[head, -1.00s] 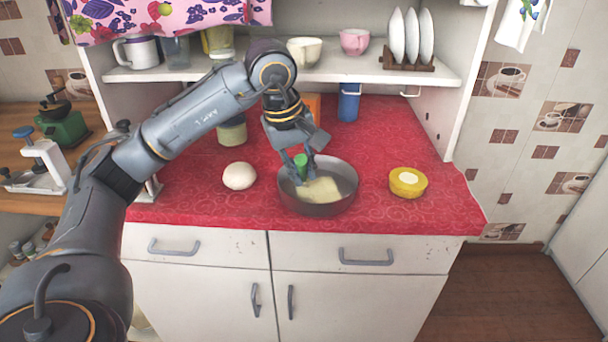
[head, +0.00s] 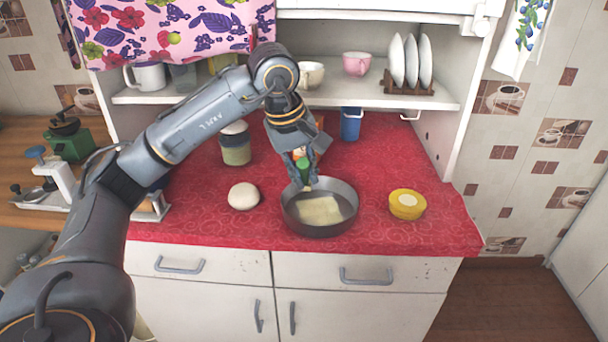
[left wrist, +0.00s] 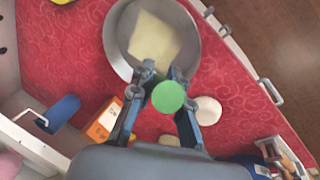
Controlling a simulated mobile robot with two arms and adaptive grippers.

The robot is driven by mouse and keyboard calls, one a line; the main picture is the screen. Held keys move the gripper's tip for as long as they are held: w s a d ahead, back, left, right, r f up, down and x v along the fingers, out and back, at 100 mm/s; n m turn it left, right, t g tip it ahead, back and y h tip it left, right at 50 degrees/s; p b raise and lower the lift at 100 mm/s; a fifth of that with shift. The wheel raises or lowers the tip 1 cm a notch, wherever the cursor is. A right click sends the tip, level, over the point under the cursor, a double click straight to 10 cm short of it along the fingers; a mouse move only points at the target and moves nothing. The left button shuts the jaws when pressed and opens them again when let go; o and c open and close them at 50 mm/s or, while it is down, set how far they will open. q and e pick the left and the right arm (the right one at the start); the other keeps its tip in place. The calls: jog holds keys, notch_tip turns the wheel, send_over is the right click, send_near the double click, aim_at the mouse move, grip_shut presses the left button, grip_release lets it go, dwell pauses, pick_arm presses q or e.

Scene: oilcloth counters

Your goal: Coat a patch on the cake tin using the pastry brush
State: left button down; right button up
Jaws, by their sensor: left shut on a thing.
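The cake tin (head: 345,230) is a round grey pan standing near the counter's front edge; it also shows in the left wrist view (left wrist: 119,50). A pale yellow, roughly rectangular patch (head: 322,210) lies on its floor. My left gripper (head: 303,172) is shut on the pastry brush, whose green handle (head: 301,165) points up between the fingers. The handle's round green end (left wrist: 168,97) shows in the left wrist view and the bristles are hidden there. In the head view the brush's low end is at the tin's back left rim; contact cannot be told. My right gripper is not in view.
A jar (head: 236,150) and a blue cup (head: 350,124) stand behind. An orange box (left wrist: 103,122) is near the gripper.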

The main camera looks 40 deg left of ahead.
pick_arm(q)
jog(key=shift+r+p, duration=0.3)
jog(key=shift+r, duration=0.55)
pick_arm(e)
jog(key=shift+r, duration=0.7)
pick_arm(q)
jog(key=shift+r+p, duration=1.3)
jog(key=shift+r, duration=0.25)
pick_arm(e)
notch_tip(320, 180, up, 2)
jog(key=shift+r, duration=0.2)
pick_arm(q)
jog(key=shift+f, duration=0.1)
jog(key=shift+d, duration=0.15)
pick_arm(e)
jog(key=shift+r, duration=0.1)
